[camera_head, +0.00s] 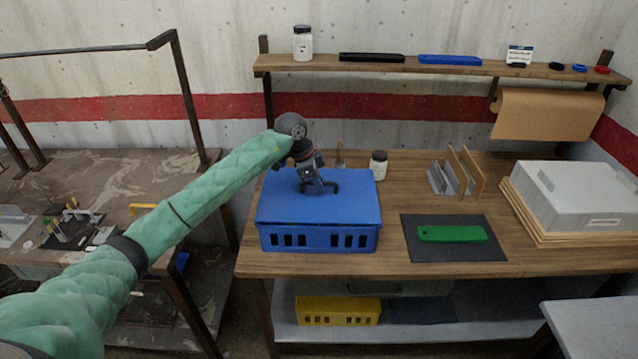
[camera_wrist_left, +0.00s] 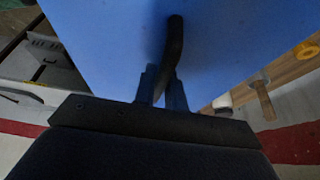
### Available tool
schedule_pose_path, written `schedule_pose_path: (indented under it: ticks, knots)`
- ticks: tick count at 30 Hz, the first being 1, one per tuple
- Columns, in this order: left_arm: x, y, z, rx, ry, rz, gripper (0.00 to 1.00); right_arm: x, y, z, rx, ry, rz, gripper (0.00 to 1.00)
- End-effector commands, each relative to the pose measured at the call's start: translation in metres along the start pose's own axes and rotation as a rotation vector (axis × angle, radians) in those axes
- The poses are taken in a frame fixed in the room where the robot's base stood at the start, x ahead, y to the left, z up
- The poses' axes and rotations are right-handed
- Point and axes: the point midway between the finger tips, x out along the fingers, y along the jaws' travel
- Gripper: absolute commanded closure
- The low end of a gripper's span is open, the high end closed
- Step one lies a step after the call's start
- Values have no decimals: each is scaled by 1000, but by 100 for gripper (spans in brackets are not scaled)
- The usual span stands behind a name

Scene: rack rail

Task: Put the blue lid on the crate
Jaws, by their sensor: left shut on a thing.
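The blue lid (camera_head: 278,202) is flat over the top of the blue crate (camera_head: 318,239) on the wooden table, with its edges about in line with the crate walls. I cannot tell whether it is fully seated. My left gripper (camera_head: 318,187) is above the lid, shut on its dark handle (camera_head: 335,187). In the left wrist view the fingers (camera_wrist_left: 162,88) close around the dark curved handle (camera_wrist_left: 174,45), with the blue lid surface (camera_wrist_left: 110,40) filling the upper part. My right gripper is not in view.
A dark mat (camera_head: 420,251) with a green bar (camera_head: 452,233) lies right of the crate. A white bottle (camera_head: 378,165) stands behind it. Dividers (camera_head: 455,174) and a grey box (camera_head: 580,195) are further right. A shelf (camera_head: 400,68) runs above; a yellow crate (camera_head: 338,309) sits below.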

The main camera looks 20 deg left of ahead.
Motion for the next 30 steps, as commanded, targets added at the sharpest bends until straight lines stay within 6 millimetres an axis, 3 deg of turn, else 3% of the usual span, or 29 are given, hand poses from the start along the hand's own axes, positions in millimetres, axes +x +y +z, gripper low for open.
schedule_pose_path:
  ticks: [30]
  knots:
    - [10,0,4,0,0,-1,100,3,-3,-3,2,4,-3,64]
